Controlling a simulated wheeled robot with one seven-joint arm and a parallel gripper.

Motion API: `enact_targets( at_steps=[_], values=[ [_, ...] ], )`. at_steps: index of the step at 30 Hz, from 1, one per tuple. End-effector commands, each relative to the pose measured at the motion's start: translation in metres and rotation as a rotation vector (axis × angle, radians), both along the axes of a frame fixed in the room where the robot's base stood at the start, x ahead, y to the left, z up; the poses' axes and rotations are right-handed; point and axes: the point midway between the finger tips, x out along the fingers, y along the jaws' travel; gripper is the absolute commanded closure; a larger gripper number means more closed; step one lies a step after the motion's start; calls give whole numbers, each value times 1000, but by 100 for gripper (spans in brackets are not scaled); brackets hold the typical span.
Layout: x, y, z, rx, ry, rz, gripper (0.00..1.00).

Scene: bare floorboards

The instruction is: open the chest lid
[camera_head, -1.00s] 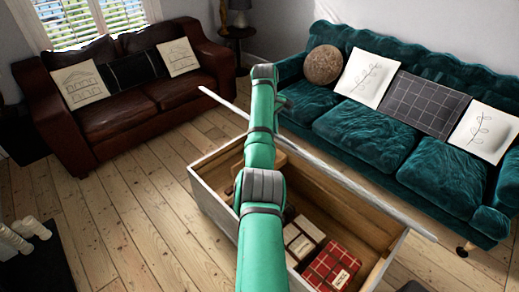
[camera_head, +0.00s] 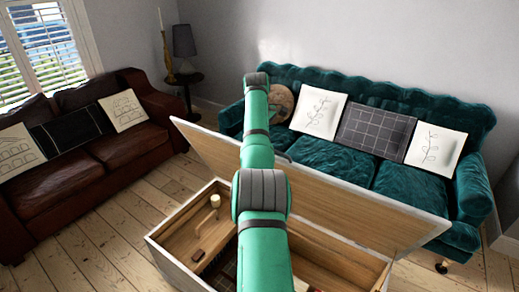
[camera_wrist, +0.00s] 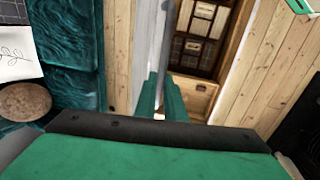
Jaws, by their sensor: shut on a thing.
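The wooden chest (camera_head: 172,262), pale outside and brown inside, stands on the floor in the lower middle of the head view. Its lid (camera_head: 350,205) is raised at the far side, with the brown inner face toward me. In the wrist view the lid's pale edge (camera_wrist: 160,50) runs between the green fingers of my gripper (camera_wrist: 161,98), which is shut on it. In the head view my green arm crosses the chest and lid and hides the gripper. The chest interior (camera_wrist: 195,92) shows in the wrist view.
A white cup-like item (camera_head: 215,201) is inside the chest, with several boxes (camera_wrist: 195,35). A teal sofa (camera_head: 345,150) stands close behind the lid, and a brown leather sofa (camera_head: 90,165) is at left. Floorboards (camera_head: 105,250) are clear at front left.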

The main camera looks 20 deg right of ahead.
Motion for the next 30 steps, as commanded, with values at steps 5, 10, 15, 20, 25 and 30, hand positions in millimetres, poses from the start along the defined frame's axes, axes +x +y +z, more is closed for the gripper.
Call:
enact_targets(
  at_steps=[5,10,15,20,25,30],
  values=[
    [-3,-2,-8,2,13,-1,100],
    [-3,-1,-8,1,13,0,100],
    [-2,-1,-7,1,13,0,72],
    [-1,0,-4,1,8,2,72],
    [-1,0,-1,0,6,1,72],
    [-3,0,15,-1,3,-2,72]
  ],
)
